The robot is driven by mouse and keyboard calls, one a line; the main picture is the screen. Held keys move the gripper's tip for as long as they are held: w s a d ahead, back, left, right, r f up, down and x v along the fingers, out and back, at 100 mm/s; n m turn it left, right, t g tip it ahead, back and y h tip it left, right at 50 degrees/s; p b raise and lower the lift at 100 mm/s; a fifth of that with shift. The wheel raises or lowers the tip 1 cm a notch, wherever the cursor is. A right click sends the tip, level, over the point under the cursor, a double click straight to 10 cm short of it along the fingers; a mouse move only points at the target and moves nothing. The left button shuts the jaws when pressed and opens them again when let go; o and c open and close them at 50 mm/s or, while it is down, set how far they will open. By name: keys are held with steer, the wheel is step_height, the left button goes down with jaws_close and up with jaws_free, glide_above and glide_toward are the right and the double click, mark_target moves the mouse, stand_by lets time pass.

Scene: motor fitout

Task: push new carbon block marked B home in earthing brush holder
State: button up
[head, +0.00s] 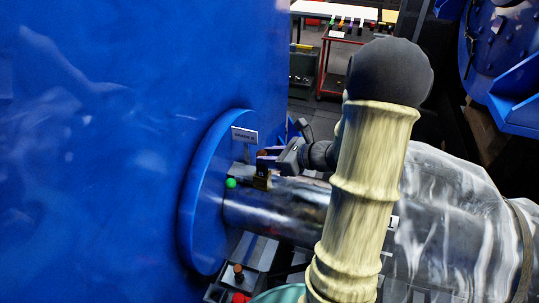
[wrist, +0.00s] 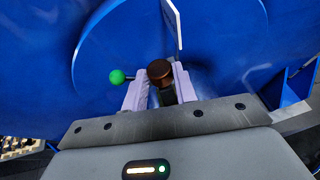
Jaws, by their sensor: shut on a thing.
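My gripper (head: 264,161) reaches in from the right, at the top of the holder. In the wrist view my gripper (wrist: 160,78) has its pale fingers around a dark block with a round brown top (wrist: 159,70), which I take as the carbon block. Its marking is not readable. How deep it sits in the holder is hidden.
A white label plate (head: 244,135) stands on the flange just behind the holder. The large blue housing (head: 90,150) fills the left. The steel shaft (head: 275,210) runs below my gripper. A brown-capped piece (head: 238,272) stands low in front. A red trolley (head: 335,65) is far behind.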

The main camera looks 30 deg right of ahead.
steer(key=shift+f+b, duration=1.55)
steer(key=shift+f, duration=0.15)
steer(key=o, duration=1.1)
steer(key=b+v, duration=0.2)
steer(key=v, duration=1.5)
steer(key=shift+s+d+b, duration=0.15)
steer(key=shift+s+b, duration=0.05)
steer(key=shift+b, duration=0.15)
steer(key=s+a, duration=0.8)
steer(key=shift+s+a+p, duration=0.25)
steer(key=shift+p, duration=0.05)
